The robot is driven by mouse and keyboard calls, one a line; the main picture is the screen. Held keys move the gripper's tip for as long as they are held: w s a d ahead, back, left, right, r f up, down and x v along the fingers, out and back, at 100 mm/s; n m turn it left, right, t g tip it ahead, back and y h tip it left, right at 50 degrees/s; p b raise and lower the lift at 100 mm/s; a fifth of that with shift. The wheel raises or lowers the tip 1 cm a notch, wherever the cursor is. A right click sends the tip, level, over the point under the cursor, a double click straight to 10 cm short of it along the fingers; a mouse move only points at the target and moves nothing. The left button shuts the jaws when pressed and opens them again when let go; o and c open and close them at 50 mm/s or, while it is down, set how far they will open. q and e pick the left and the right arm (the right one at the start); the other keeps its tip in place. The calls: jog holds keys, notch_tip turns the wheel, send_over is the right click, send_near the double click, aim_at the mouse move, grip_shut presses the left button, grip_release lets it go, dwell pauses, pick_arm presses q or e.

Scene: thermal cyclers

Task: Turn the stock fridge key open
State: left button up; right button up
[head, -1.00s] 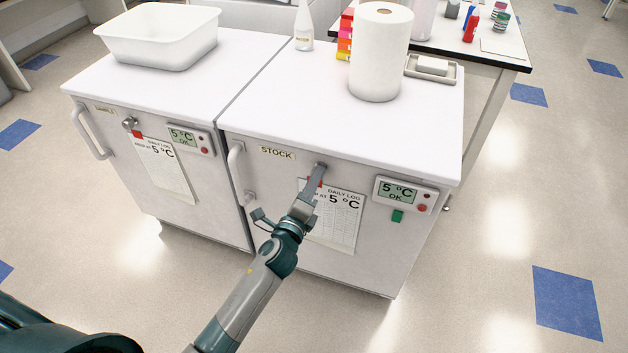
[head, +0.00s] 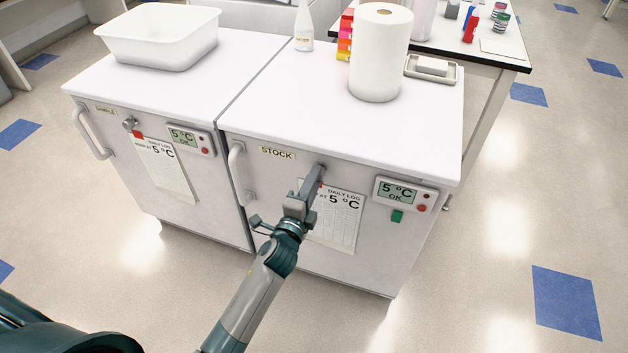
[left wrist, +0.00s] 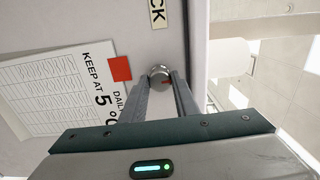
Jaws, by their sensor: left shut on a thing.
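The stock fridge is the right-hand white unit (head: 262,195) with a STOCK label (head: 277,153) in the head view. Its round silver key lock shows in the left wrist view (left wrist: 158,73), beside a red tag (left wrist: 120,69). My left gripper (head: 319,170) is at the lock, fingers pointing at the door. In the left wrist view its two fingertips (left wrist: 162,84) close on the key at the lock's front. The key is mostly hidden between the fingers. The fridge door is shut. My right gripper is not in view.
The stock fridge's handle (head: 237,172) is left of the lock; a log sheet (head: 338,218) and a 5 °C display (head: 397,193) are right of it. A second fridge (head: 150,185) adjoins on the left. A paper roll (head: 380,55) and white tub (head: 160,38) stand on top.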

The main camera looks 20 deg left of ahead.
pick_arm(q)
jog(key=o, duration=1.1)
jog(key=shift+c, duration=0.2)
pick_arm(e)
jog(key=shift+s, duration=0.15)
pick_arm(q)
jog(key=s+b, duration=0.2)
jog(key=s, duration=1.5)
jog(key=shift+s+a, duration=0.2)
jog(key=shift+a, duration=0.1)
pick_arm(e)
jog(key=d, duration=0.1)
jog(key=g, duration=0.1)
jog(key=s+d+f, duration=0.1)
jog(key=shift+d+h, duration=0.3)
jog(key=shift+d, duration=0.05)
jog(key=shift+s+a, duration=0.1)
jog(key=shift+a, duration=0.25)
